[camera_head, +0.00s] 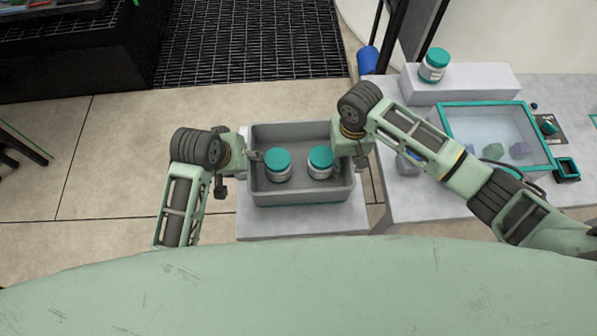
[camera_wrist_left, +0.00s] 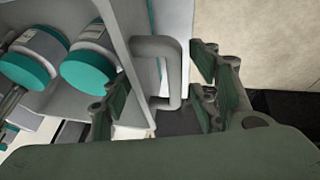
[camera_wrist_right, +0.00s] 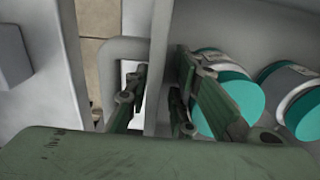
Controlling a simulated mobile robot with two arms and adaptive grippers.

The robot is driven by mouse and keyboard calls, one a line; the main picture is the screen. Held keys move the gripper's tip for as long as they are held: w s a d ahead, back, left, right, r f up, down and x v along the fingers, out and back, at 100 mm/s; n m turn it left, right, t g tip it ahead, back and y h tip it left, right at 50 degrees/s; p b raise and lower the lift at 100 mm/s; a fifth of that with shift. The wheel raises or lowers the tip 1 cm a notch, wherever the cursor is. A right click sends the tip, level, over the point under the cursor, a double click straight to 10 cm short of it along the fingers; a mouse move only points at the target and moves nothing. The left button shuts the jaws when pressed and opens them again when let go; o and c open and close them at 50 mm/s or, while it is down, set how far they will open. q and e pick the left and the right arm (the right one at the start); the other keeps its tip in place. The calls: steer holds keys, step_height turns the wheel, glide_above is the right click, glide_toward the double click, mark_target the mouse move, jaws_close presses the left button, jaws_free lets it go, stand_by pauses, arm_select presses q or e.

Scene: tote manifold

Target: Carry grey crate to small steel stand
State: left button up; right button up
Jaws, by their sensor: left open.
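The grey crate (camera_head: 301,198) sits on a light grey surface and holds two white jars with teal lids (camera_head: 278,165) (camera_head: 320,162). My left gripper (camera_head: 252,156) is at the crate's left end. In the left wrist view its open fingers (camera_wrist_left: 165,92) stand on either side of the crate's end handle (camera_wrist_left: 176,65), with space between. My right gripper (camera_head: 346,148) is at the right end. In the right wrist view its fingers (camera_wrist_right: 160,100) are close on both sides of the crate's end wall, one inside beside a jar. I cannot pick out a small steel stand for certain.
The light grey surface (camera_head: 300,222) has bare room in front of the crate. A table to the right holds a teal-rimmed tray (camera_head: 497,103) and a grey block (camera_head: 490,78) with another jar (camera_head: 433,66). Dark grating (camera_head: 250,40) lies behind; tiled floor (camera_head: 110,160) is open at left.

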arm_select(q)
steer(key=v, duration=0.7)
steer(key=shift+s+r, duration=0.1)
steer(key=shift+r, duration=0.2)
arm_select(e)
steer(key=shift+d, duration=0.15)
arm_select(q)
steer(key=shift+r, duration=0.15)
arm_select(e)
steer(key=shift+r, duration=0.1)
arm_select(q)
steer(key=shift+s, duration=0.1)
arm_select(e)
step_height(320, 180, up, 12)
